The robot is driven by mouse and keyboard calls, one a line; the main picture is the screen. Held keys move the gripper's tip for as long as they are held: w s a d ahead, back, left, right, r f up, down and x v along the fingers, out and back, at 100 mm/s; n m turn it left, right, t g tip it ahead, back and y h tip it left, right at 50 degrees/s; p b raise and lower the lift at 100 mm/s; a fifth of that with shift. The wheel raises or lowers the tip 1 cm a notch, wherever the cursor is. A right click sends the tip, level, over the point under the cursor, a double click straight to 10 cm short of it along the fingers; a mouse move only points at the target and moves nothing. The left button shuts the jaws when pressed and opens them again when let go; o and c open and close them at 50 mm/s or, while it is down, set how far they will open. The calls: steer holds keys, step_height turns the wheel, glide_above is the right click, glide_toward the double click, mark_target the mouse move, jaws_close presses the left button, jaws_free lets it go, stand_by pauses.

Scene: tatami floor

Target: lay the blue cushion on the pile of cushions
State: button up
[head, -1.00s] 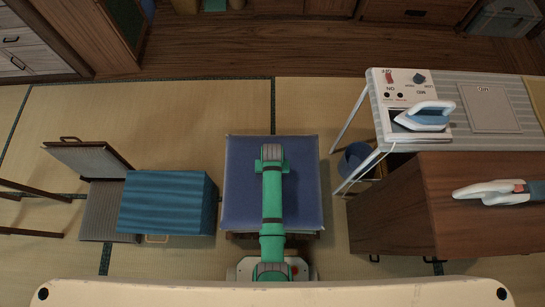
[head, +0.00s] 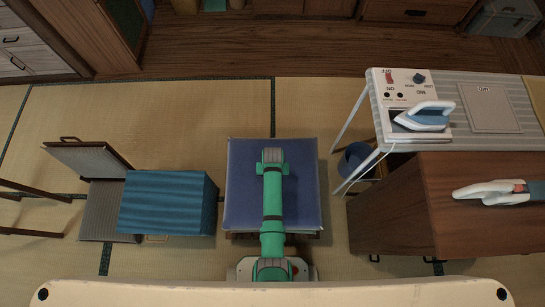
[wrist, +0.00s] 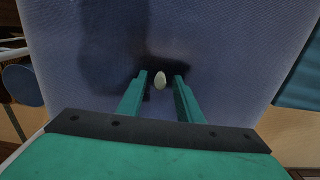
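The blue cushion (head: 240,205) lies flat beneath my arm in the head view, on top of a brown-edged stack (head: 305,236) that it mostly hides. In the wrist view the cushion (wrist: 230,50) fills most of the picture, with a small pale oval knob (wrist: 160,80) on its upper face. My gripper (wrist: 163,74) is over the middle of the cushion, its two teal fingers on either side of the knob with gaps visible between. It looks open. In the head view my wrist (head: 272,157) covers the fingertips.
A blue striped box-like thing (head: 168,203) stands left of the cushion, beside an open grey case (head: 90,158). On the right are a brown cabinet (head: 400,210), a blue bin (head: 354,160) and an ironing table (head: 450,82) with an iron (head: 425,115). Tatami beyond the cushion is clear.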

steer(key=shift+r, duration=0.1)
step_height(320, 180, up, 12)
steer(key=s+t, duration=0.1)
steer(key=s, duration=0.1)
steer(key=s+f+t, duration=0.2)
steer(key=s, duration=0.1)
steer(key=shift+s+d+f, duration=0.15)
steer(key=shift+s+f, duration=0.05)
steer(key=shift+s, duration=0.1)
steer(key=s+r+t, duration=0.4)
steer(key=s+r, duration=0.1)
steer(key=r, duration=0.5)
steer(key=s+r+t, duration=0.4)
steer(key=s+r, duration=0.2)
steer(key=r, duration=0.4)
steer(key=s+r+t, duration=0.4)
steer(key=s+r, duration=0.2)
steer(key=r, duration=0.5)
steer(key=shift+s+a, duration=0.15)
steer(key=shift+a, duration=0.05)
steer(key=shift+s, duration=0.15)
